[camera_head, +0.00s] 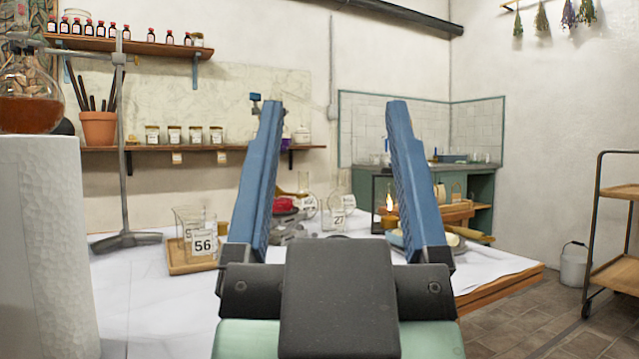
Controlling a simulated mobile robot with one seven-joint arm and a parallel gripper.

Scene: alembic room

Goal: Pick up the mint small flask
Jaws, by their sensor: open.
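I cannot make out a mint small flask; it may be hidden or too small to tell. Clear labelled glassware stands on the white-covered table (165,290). It includes a vessel labelled 27 (338,219) and a round flask (309,204), both seen between my fingers. My gripper (333,106) is open and empty, with its two blue fingers spread wide and pointing up in the picture. It is in front of the table's glassware and appears to touch none of it. The gripper's body hides part of the table.
A beaker labelled 56 (203,246) sits on a small wooden tray (180,268) at left, beside a metal stand (123,160). A white column (45,250) with an amber-filled flask (30,95) stands at far left. A lit lantern (389,200) is behind the right finger.

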